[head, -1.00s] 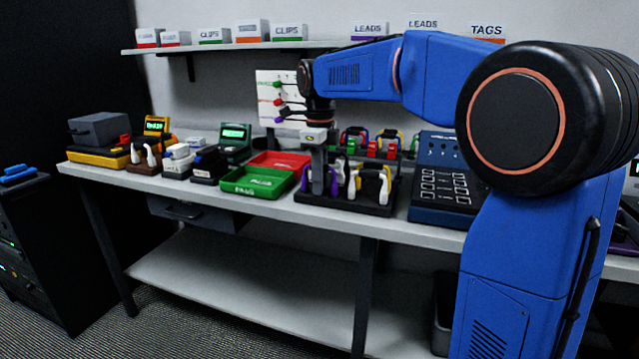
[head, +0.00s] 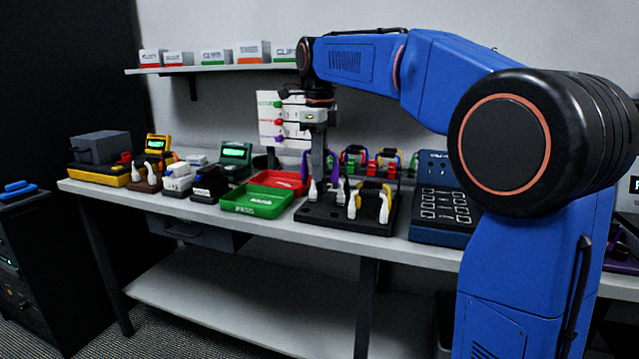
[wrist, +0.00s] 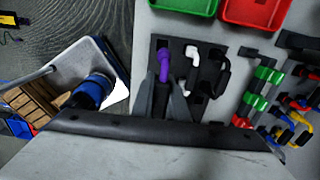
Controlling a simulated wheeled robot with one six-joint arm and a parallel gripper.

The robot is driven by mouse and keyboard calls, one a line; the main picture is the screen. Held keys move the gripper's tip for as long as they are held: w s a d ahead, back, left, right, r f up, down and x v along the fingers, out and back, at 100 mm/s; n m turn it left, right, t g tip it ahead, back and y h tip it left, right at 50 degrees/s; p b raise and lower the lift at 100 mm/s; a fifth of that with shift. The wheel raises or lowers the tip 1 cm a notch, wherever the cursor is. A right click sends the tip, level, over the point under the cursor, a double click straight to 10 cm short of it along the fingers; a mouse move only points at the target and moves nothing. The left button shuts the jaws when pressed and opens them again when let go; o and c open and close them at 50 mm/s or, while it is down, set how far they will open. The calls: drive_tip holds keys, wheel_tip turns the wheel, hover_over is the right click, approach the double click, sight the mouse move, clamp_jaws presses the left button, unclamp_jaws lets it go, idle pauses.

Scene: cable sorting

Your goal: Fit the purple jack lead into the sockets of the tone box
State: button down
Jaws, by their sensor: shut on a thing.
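The purple jack lead (head: 335,165) hangs from my gripper (head: 318,172), its purple sides showing on either side of the fingers. Its pale plugs hang down low over the black rack (head: 330,216); whether they still touch it is unclear. In the wrist view a purple part of the lead (wrist: 164,66) shows just beyond my gripper (wrist: 166,88), which is shut on it. A blue box (head: 436,205) with rows of pale-marked panels stands right of the rack. No readable label tells me which device is the tone box.
A yellow lead with white plugs (head: 384,207) stands in the same rack. Green (head: 250,207) and red (head: 285,180) trays lie to the left. A board with coloured clips (head: 268,115) and several coloured leads stand close behind. A shelf (head: 215,68) hangs above.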

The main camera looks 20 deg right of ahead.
drive_tip(key=shift+r, duration=2)
